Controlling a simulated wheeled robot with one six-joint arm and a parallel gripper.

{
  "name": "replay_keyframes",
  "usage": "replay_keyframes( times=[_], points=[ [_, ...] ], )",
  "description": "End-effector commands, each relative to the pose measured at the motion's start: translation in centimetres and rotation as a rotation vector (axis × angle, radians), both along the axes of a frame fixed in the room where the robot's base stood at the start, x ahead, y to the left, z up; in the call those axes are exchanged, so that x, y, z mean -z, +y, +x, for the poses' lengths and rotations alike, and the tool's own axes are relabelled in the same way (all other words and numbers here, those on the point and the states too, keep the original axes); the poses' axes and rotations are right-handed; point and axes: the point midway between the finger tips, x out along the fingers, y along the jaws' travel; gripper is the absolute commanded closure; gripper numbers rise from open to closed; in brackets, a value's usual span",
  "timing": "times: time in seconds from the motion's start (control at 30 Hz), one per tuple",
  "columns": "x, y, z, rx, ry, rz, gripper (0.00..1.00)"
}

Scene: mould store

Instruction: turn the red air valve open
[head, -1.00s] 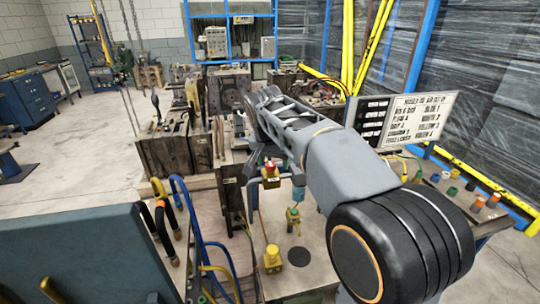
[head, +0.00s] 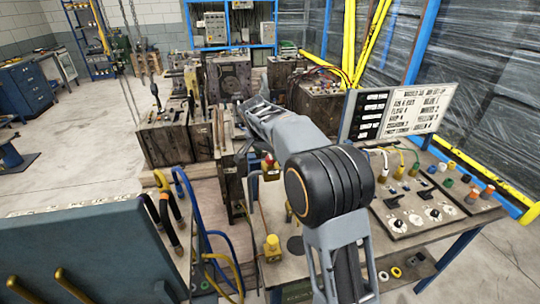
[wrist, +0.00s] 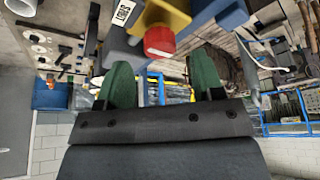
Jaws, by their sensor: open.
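The red air valve has a red knob (wrist: 160,42) on a yellow body (wrist: 168,15), at the top middle of the wrist view. In the head view the valve (head: 269,162) is small, on a post above the bench, left of my black arm joint. My gripper (wrist: 162,75) is open, its two green fingers spread apart with nothing between them. The knob shows beyond the fingertips, roughly centred across the gap. I see no contact.
A yellow fitting (head: 272,248) stands on the bench under the valve. Blue and yellow hoses hang left of it. A lettered board (head: 405,112) and a switch panel (head: 425,210) are on the right. Heavy mould blocks stand behind.

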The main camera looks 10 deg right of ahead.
Motion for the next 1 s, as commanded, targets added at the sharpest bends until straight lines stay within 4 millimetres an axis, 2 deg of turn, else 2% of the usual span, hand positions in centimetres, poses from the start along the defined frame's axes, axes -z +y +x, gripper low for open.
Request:
replay_keyframes(
  times=[0.1, 0.3, 0.7, 1.0],
  points=[
    [1.4, -0.4, 0.4, 0.001, 0.003, 0.0, 0.39],
    [2.8, -0.8, 0.8, 0.0, 0.001, 0.001, 0.39],
    [3.2, -0.9, 0.9, 0.0, -0.001, 0.001, 0.4],
    [3.2, -0.9, 0.9, 0.0, -0.001, 0.001, 0.68]
  ],
)
